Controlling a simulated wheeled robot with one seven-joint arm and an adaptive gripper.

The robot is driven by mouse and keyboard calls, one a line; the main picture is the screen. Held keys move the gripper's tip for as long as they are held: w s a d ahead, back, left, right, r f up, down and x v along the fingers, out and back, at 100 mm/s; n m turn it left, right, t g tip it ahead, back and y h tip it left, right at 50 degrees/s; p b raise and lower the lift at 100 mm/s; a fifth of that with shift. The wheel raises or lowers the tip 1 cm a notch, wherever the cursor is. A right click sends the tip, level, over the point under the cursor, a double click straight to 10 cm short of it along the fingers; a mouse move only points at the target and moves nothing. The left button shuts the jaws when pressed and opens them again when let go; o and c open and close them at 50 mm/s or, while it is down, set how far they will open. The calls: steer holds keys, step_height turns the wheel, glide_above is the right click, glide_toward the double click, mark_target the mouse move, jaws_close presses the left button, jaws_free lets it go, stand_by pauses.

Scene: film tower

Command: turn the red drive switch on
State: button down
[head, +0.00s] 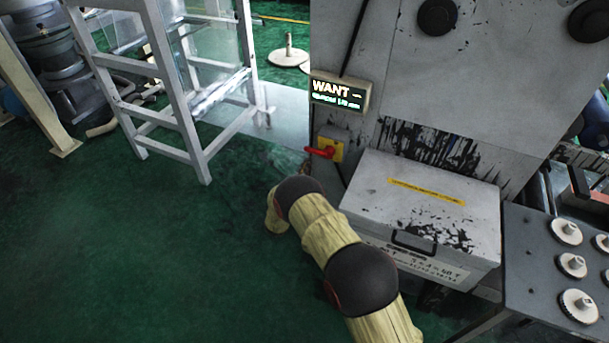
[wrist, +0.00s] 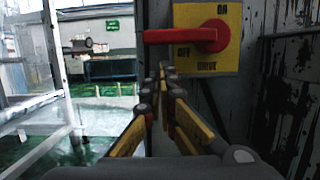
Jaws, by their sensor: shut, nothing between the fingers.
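The red drive switch (wrist: 200,36) sits on a yellow plate (wrist: 222,62) in the wrist view. The plate reads ON at the top, OFF at the lower left and DRIVE below. The red handle lies level and points left, on the OFF side. In the head view my arm largely hides the gripper.
A lit sign (head: 340,92) hangs above the switch. A white box (head: 430,195) with a handle stands right of my arm. A grey table (head: 535,262) with round parts is at the far right. A white frame (head: 178,90) stands left. Green floor is open at left.

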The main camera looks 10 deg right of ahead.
steer(key=shift+d+r, duration=0.1)
steer(key=shift+r, duration=0.6)
